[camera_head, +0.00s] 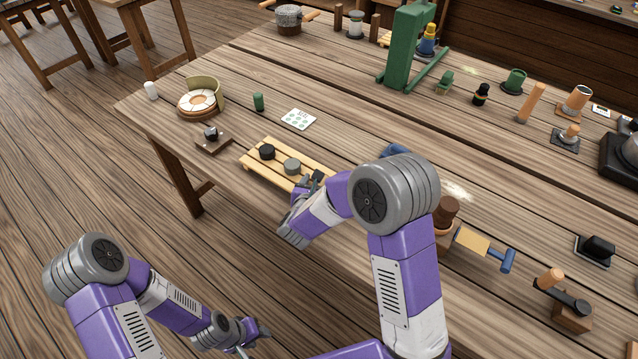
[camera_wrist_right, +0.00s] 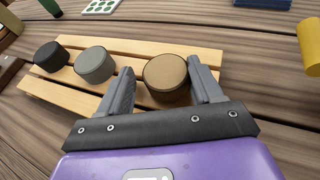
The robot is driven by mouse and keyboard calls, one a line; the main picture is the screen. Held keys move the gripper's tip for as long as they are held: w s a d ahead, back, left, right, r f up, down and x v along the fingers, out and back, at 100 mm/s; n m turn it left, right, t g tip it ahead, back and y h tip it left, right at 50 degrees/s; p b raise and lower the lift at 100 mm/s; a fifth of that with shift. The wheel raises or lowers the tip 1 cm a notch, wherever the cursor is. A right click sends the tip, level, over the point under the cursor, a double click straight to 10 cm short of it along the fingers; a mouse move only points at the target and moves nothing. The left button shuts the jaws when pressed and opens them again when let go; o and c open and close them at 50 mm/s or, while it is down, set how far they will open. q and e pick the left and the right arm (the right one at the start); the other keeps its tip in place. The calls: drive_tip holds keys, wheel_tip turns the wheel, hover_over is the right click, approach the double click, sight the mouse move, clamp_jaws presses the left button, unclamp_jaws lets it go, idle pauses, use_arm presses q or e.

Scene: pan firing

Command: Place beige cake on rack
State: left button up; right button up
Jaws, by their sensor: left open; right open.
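The beige cake (camera_wrist_right: 166,74) is a short brown-tan cylinder in the right wrist view. It appears to rest upright on the right part of the wooden slatted rack (camera_wrist_right: 60,96). My right gripper (camera_wrist_right: 160,82) is open, with one finger on each side of the cake; I cannot tell whether either touches it. In the head view this gripper (camera_head: 317,178) is over the right end of the rack (camera_head: 258,169), and my arm hides the cake. My left gripper (camera_head: 258,334) is open and empty, low at the bottom left, off the table.
A black cake (camera_head: 267,151) and a grey cake (camera_head: 292,166) sit on the rack left of the gripper. A card with green dots (camera_head: 298,119) lies behind it. A green press frame (camera_head: 405,50) stands farther back. Bare table lies between them.

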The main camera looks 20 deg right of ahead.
drive_tip(key=shift+s+d+f, duration=0.3)
drive_tip(key=shift+d+f, duration=0.1)
drive_tip(key=shift+f, duration=0.1)
drive_tip(key=shift+r+p, duration=0.2)
drive_tip(key=shift+p, duration=0.1)
drive_tip(key=v, duration=0.3)
drive_tip(key=p+v, duration=0.1)
drive_tip(key=v, duration=0.3)
drive_tip(key=p+v, duration=0.1)
drive_tip(key=v, duration=0.3)
drive_tip(key=shift+w+r, duration=0.25)
drive_tip(key=shift+r, duration=0.15)
drive_tip(key=shift+s+a+r, duration=0.2)
drive_tip(key=shift+s+a, duration=0.15)
drive_tip(key=shift+s, duration=0.15)
